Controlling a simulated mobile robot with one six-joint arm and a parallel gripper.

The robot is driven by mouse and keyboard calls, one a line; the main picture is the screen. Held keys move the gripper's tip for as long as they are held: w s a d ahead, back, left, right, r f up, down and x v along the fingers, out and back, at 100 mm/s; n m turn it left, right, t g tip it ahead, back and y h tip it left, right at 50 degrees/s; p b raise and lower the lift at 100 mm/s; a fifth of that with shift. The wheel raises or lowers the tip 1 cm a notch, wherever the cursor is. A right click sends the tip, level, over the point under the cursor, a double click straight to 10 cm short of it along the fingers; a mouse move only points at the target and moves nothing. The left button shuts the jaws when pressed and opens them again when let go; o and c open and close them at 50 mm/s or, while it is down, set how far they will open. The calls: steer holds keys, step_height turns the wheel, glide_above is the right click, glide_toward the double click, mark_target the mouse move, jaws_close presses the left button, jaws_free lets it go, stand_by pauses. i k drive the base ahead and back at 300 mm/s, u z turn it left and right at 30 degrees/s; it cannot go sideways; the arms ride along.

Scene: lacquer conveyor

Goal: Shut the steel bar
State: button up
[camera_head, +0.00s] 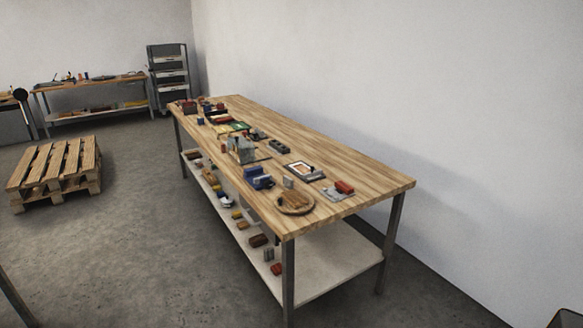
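I cannot pick out a steel bar for certain; the small items on the workbench are too small to tell. The long wooden-topped workbench (350,165) runs along the right wall. On it stand a grey box-like device (243,150), a blue device (259,177) and a dark grey block (279,146). My gripper is not in view.
The bench has steel legs and a lower shelf (325,270) with several small items. A round wooden board (296,204) lies near its front end. A wooden pallet (53,172) sits on the floor at left. A second bench (95,84) and grey rack (168,75) stand behind.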

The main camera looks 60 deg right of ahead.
mark_target(312, 172)
steer(key=u, duration=0.3)
steer(key=k, duration=1.2)
steer(key=z, duration=1.05)
steer(key=i, duration=1.05)
steer(key=u, duration=0.1)
